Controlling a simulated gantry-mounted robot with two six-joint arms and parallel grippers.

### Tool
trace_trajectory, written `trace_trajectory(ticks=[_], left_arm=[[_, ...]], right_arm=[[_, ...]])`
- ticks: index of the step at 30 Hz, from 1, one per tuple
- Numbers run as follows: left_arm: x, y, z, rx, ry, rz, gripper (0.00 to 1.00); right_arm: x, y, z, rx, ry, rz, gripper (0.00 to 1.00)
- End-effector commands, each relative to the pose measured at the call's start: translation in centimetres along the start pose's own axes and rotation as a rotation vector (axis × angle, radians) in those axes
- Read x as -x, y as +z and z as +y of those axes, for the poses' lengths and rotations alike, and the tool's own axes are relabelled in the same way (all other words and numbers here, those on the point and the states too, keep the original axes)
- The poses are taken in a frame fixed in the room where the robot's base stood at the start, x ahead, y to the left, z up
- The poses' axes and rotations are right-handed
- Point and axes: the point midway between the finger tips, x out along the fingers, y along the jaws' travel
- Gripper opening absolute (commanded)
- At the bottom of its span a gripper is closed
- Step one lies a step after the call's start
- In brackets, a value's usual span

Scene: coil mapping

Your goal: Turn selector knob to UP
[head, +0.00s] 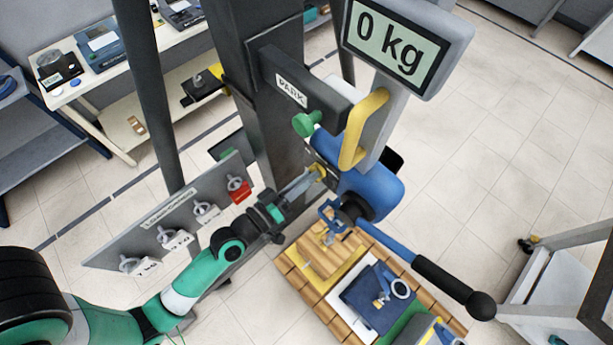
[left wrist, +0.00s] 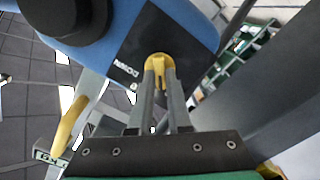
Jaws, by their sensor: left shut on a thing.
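The selector knob (left wrist: 158,66) is a small yellow handle on a dark plate on the side of the blue hoist body (left wrist: 65,35). The plate (left wrist: 150,40) carries a label that reads DOWN. My left gripper (left wrist: 160,80) is shut on the knob, with one finger on each side of it. In the head view the left gripper (head: 314,174) reaches in from the left to the yellow knob (head: 319,171) beside the blue hoist body (head: 368,190). An UP label cannot be made out. My right gripper is not in view.
A dark column (head: 265,110) stands close behind the gripper. A yellow handle (head: 362,128) and a 0 kg display (head: 397,38) are above. A loaded wooden pallet (head: 305,275) lies below, near a black-gripped lever (head: 445,278).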

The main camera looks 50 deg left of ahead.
Motion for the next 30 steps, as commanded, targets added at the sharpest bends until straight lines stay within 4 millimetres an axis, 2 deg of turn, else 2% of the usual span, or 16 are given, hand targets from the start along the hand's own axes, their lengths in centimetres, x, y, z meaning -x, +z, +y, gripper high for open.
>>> trace_trajectory(ticks=[7, 8, 12, 13, 26, 30], left_arm=[[0.0, -0.1, 0.0, 0.003, 0.001, 0.002, 0.00], [0.0, -0.1, 0.0, 0.003, 0.001, 0.002, 0.18], [0.0, 0.0, 0.0, 0.002, 0.000, 0.001, 0.43], [0.0, 0.0, 0.0, 0.001, 0.000, 0.001, 0.46], [0.1, 0.0, -0.1, 0.000, 0.000, 0.000, 0.46], [1.6, 0.3, -0.3, -0.001, -0.001, -0.001, 0.46]], right_arm=[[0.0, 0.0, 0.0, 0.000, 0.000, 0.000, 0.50], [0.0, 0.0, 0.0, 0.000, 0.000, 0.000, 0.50], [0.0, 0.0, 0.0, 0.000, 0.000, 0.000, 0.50], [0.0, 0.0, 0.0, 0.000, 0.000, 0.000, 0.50], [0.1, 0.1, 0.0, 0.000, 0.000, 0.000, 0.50], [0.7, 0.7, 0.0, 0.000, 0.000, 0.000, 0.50]])
